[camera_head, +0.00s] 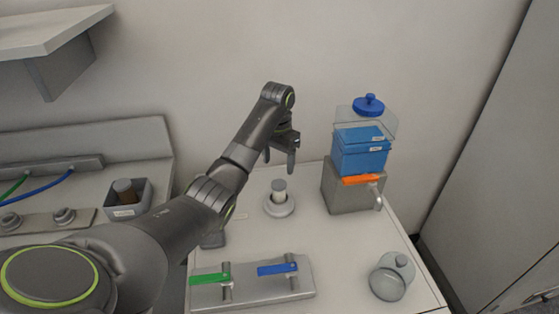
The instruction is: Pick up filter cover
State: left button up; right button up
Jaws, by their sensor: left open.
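My left gripper (281,155) hangs over the white worktop with its fingers pointing down, open and with nothing seen between them. It is above and behind a small grey-white knob on a round base (279,203). A clear cover with a blue knob (368,104) sits on top of a blue box unit at the right. I cannot tell which of these two is the filter cover. The gripper is apart from both. My right gripper is out of view.
The blue box (361,154) rests on a grey block (343,195) with an orange lever (361,180) and a spout. A grey plate with a green handle (210,278) and a blue handle (277,268) lies at the front. A grey bin (128,211) stands left.

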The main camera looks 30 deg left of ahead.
aim_at(395, 271)
jog(key=k+l, duration=1.2)
jog(key=l, duration=0.15)
